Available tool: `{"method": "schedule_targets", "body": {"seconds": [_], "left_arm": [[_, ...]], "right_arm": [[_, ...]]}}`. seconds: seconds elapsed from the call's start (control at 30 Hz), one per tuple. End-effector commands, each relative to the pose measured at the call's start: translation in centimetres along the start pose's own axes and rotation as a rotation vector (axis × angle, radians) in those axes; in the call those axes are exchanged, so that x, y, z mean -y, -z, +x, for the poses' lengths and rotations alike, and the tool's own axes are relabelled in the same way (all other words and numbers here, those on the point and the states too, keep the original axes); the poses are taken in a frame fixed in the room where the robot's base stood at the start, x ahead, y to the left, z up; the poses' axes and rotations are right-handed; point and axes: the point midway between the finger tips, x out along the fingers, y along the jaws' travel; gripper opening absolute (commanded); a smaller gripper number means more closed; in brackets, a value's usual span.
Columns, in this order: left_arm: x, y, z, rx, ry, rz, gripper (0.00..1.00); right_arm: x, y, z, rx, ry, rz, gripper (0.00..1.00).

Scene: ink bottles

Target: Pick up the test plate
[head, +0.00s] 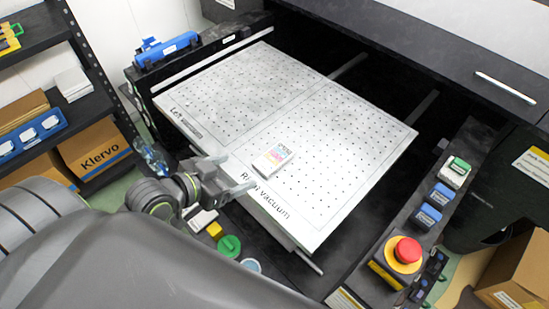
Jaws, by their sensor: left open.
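My left gripper (236,174) reaches in from the left, at the table's front edge. Its two fingers are spread apart with nothing between them. It is left of the plate and apart from it. My right gripper is not in the picture.
A red emergency button (407,250) and blue switches (433,205) line the right side. A blue tool (167,48) lies at the back left. Green and yellow caps (229,246) sit below the gripper. A shelf with a Klervo box (97,150) stands left. The table is otherwise clear.

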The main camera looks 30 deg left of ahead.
Motion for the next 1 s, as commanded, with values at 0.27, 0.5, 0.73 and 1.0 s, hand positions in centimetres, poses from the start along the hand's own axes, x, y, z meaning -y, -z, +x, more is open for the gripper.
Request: {"method": "schedule_targets", "body": {"seconds": [0.27,0.5,0.73,1.0], "left_arm": [[0.0,0.2,4.8,-0.004,-0.001,-0.004,0.78],[0.0,0.1,7.5,-0.001,-0.001,0.000,0.78],[0.1,0.1,9.0,0.000,-0.001,-0.002,0.78],[0.2,-0.1,12.2,0.000,-0.001,-0.002,0.78]], "right_arm": [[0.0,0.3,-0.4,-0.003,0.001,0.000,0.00],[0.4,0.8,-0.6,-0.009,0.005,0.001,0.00],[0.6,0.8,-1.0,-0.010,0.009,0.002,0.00],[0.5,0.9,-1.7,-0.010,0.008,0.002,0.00]]}}
